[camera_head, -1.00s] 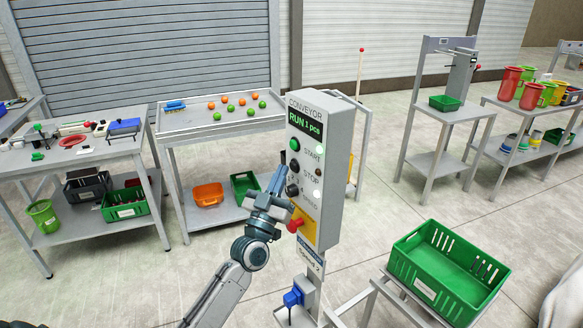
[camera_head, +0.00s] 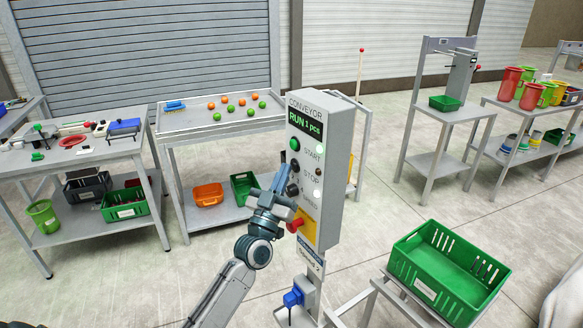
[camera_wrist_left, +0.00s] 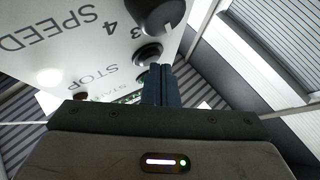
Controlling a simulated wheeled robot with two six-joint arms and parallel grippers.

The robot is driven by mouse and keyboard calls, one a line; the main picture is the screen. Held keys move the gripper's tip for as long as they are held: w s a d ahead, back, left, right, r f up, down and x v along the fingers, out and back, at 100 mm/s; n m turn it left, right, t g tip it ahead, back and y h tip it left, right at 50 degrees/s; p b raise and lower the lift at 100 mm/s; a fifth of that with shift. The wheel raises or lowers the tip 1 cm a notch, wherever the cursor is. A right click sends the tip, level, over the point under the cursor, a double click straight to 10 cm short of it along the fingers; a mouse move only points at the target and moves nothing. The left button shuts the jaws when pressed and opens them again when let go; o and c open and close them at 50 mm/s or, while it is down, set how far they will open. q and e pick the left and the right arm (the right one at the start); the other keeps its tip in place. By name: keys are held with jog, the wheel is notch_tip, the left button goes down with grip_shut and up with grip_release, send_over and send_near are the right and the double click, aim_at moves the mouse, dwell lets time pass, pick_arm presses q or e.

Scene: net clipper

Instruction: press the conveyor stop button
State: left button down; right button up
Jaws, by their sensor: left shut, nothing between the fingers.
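The conveyor control box (camera_head: 327,190) stands upright on a post in the head view. Its display (camera_head: 304,122) reads "RUN 1 pcs". Below it are a green START button (camera_head: 295,144), a dark STOP button (camera_head: 295,164), a dark speed knob (camera_head: 292,190) and a red button (camera_head: 294,225) on yellow. My left gripper (camera_head: 283,158) is shut and empty, its tips close to the STOP button. In the left wrist view the shut fingers (camera_wrist_left: 158,72) reach up beside the dark STOP button (camera_wrist_left: 149,52), under the knob (camera_wrist_left: 158,14); contact cannot be told. My right gripper is out of view.
A table with orange and green balls (camera_head: 227,102) stands behind the box. A cluttered workbench (camera_head: 90,158) is at left. A green crate (camera_head: 443,272) sits on a stand at lower right. Open floor lies between the stands.

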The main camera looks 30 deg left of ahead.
pick_arm(q)
jog(key=shift+w, duration=0.15)
dwell(0.4)
jog(key=shift+s+a+p, duration=0.35)
jog(key=shift+s+p, duration=0.25)
jog(key=shift+s, duration=0.2)
jog(key=s+p, duration=0.1)
jog(key=s+a+p, duration=0.1)
jog(key=s, duration=0.1)
jog(key=s+a+p, duration=0.1)
jog(key=shift+s+a, duration=0.1)
jog(key=shift+s, duration=0.1)
jog(key=shift+f, duration=0.15)
dwell(0.6)
